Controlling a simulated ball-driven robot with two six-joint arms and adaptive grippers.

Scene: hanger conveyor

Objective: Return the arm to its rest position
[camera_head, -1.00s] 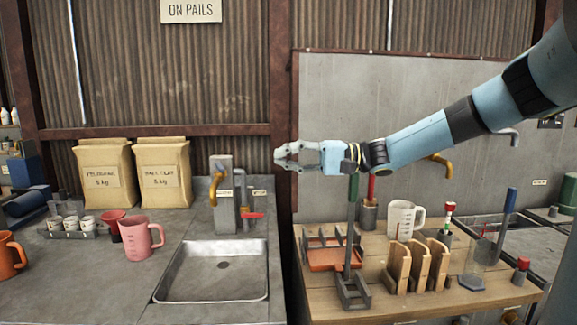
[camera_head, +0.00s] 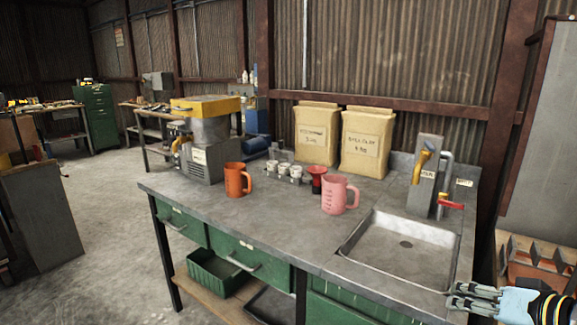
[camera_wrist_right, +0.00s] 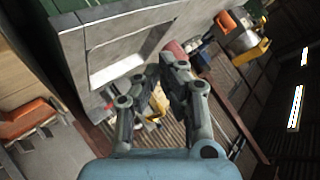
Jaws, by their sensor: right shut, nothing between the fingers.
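My right gripper (camera_head: 462,297) shows at the lower right of the head view, in front of the sink's right side. It is shut and empty, with its light blue wrist at the picture's edge. In the right wrist view the fingers (camera_wrist_right: 150,80) reach up from the light blue palm, with the grey counter and sink beyond them. Nothing is held. My left gripper is out of view.
The counter (camera_head: 300,230) carries a sink (camera_head: 405,252), a tap post (camera_head: 424,178), an orange jug (camera_head: 237,180), a pink jug (camera_head: 339,194), two paper bags (camera_head: 317,133) and a yellow-topped machine (camera_head: 205,130). Open floor (camera_head: 110,230) lies left of the counter.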

